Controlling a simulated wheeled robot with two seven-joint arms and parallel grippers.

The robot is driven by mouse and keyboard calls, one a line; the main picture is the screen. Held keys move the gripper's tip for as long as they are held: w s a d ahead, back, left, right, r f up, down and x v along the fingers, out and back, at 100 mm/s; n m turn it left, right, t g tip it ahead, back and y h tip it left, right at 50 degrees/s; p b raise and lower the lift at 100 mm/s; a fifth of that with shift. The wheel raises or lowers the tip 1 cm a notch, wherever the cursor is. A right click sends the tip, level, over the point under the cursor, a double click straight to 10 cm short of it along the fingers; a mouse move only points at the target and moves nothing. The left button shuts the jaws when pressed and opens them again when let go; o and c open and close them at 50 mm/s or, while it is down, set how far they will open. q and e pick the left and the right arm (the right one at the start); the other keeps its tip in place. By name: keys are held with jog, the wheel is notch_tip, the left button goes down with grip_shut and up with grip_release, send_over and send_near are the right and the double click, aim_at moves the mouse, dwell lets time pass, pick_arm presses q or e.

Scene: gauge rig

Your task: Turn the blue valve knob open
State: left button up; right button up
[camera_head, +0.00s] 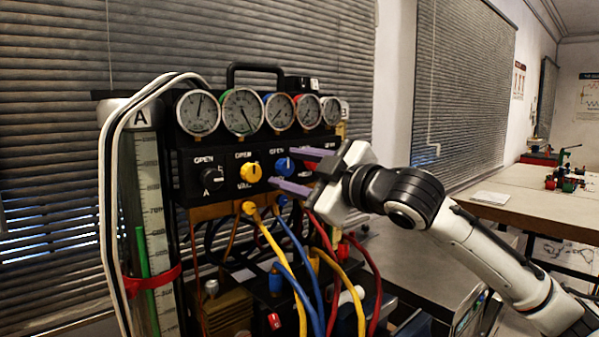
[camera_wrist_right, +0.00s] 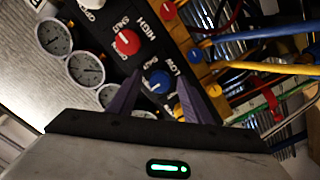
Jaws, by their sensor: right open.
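The blue valve knob (camera_head: 284,164) is on the front of the black gauge panel, right of the yellow knob. It carries a pale pointer mark that looks roughly upright in the head view. My right gripper (camera_head: 268,168) comes in from the right, open, with one purple finger above the blue knob and one below. In the right wrist view the blue knob (camera_wrist_right: 158,83) shows between the two fingertips of the right gripper (camera_wrist_right: 159,77). I cannot tell whether either finger touches it. My left gripper is out of view.
The yellow knob (camera_head: 250,172) and black knob (camera_head: 209,179) are left of the blue one; a red knob (camera_wrist_right: 127,42) shows in the wrist view. Round gauges (camera_head: 242,111) line the top. Yellow, blue and red hoses (camera_head: 290,244) hang below. A clear tube (camera_head: 154,220) stands left.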

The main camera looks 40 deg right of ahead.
pick_arm(q)
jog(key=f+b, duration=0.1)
jog(key=b, duration=0.1)
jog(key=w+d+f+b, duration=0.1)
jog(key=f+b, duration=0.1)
jog(key=b, duration=0.1)
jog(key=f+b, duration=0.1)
jog(key=b, duration=0.1)
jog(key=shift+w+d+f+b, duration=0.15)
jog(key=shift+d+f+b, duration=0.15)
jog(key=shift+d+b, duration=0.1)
pick_arm(e)
jog(key=s, duration=1)
jog(key=shift+d, duration=0.35)
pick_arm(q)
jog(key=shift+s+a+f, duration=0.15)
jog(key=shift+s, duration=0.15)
pick_arm(e)
jog(key=shift+s, duration=0.1)
